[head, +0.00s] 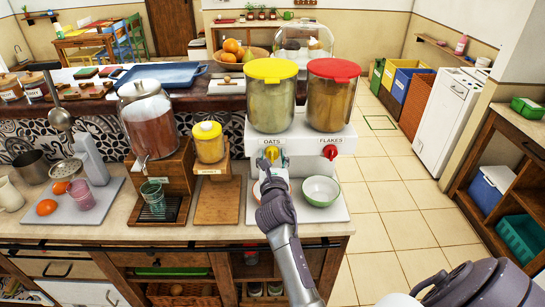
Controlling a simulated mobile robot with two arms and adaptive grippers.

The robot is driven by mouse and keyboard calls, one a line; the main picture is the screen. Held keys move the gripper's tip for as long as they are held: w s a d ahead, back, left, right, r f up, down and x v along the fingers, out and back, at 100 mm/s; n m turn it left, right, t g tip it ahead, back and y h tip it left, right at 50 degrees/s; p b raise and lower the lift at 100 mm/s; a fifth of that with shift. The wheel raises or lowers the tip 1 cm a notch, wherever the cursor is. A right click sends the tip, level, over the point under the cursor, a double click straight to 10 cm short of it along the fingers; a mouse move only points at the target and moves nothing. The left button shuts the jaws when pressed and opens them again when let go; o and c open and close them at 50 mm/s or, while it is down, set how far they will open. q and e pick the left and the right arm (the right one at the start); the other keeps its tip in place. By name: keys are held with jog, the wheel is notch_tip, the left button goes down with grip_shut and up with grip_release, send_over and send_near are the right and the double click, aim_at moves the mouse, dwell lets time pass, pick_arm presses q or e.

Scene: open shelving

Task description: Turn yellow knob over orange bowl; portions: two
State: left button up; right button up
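The cereal dispenser has a yellow-lidded canister (271,97) labelled OATS and a red-lidded canister (331,97) labelled FLAKES. The yellow knob (272,153) is on the front under the oats. My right gripper (271,163) is right at this knob, its fingers partly covering it. Whether the fingers are closed on it is too small to tell. The orange bowl (257,190) stands below the yellow knob, mostly hidden behind my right gripper and wrist, so its contents cannot be seen. My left gripper is not in view.
A red knob (331,152) is on the right, above a green bowl (321,190) that looks empty. To the left are a honey jar (208,142) on a wooden stand and a drink dispenser (148,122) with a glass below its tap. The tiled floor at the right is clear.

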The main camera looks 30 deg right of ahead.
jog(key=c, duration=0.7)
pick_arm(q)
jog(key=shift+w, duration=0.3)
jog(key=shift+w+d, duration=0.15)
pick_arm(e)
jog(key=shift+m, duration=0.3)
jog(key=shift+d+m, duration=0.1)
jog(key=shift+m, duration=0.8)
jog(key=m, duration=0.3)
jog(key=shift+m, duration=0.3)
jog(key=m, duration=0.3)
jog(key=shift+d+f+m+b, duration=0.1)
jog(key=shift+m+b, duration=0.3)
jog(key=m+b, duration=0.1)
jog(key=m, duration=0.4)
jog(key=shift+f, duration=0.1)
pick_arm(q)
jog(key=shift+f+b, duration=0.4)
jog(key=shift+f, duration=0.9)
pick_arm(e)
jog(key=shift+s+m, duration=0.1)
jog(key=shift+m, duration=1.2)
jog(key=shift+m, duration=0.3)
